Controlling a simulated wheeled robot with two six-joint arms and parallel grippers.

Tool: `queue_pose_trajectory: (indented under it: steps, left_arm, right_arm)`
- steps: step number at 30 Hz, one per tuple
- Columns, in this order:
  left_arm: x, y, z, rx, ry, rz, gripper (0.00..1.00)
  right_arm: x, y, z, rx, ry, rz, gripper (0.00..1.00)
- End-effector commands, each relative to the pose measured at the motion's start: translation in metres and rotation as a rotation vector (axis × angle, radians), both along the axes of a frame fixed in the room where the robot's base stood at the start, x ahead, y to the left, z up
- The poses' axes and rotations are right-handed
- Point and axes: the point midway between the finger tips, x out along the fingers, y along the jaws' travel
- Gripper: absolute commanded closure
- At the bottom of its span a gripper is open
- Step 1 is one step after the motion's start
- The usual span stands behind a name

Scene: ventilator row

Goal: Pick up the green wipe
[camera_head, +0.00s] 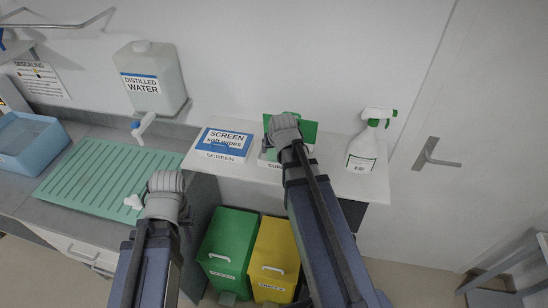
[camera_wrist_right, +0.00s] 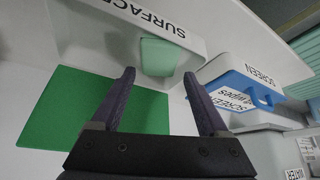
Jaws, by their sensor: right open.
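In the right wrist view a pale green wipe (camera_wrist_right: 158,57) shows against the white box marked SURFACE (camera_wrist_right: 215,20). A flat dark green panel (camera_wrist_right: 65,110) lies beside it. My right gripper (camera_wrist_right: 159,75) is open, with the wipe in view between and beyond its fingertips; I see no contact. In the head view the right arm covers much of the white box (camera_head: 268,163), and the dark green panel (camera_head: 307,130) shows behind the wrist. The wipe is hidden there. My left gripper (camera_head: 165,185) is over the draining tray's right edge, its fingers not clear.
The blue-and-white SCREEN wipes box (camera_head: 222,144) is just left. A spray bottle (camera_head: 366,145) stands right on the white shelf (camera_head: 345,186). Green (camera_head: 228,243) and yellow (camera_head: 273,262) bins stand below. A distilled water container (camera_head: 152,78) is on the wall by the green tray (camera_head: 90,178).

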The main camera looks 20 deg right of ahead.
Motion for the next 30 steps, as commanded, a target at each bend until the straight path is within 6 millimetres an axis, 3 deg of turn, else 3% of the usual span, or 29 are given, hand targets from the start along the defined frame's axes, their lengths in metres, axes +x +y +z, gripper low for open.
queue_pose_trajectory:
  steps: [5, 15, 24, 30]
  left_arm:
    - [0.0, 0.0, -0.006, 0.0, 0.0, 0.0, 0.75]
    - [0.0, 0.0, -0.044, 0.001, 0.0, -0.006, 0.75]
    - [0.0, 0.0, -0.044, 0.002, 0.0, -0.008, 0.75]
    - [0.0, 0.0, -0.044, 0.002, 0.0, -0.008, 0.75]
  right_arm:
    - [0.002, -0.001, -0.006, 0.0, 0.0, 0.0, 0.22]
    - [0.021, -0.007, -0.044, 0.0, 0.001, 0.0, 0.22]
    - [0.023, -0.007, -0.045, 0.0, 0.001, 0.0, 0.22]
    - [0.023, -0.007, -0.044, 0.0, 0.001, 0.0, 0.43]
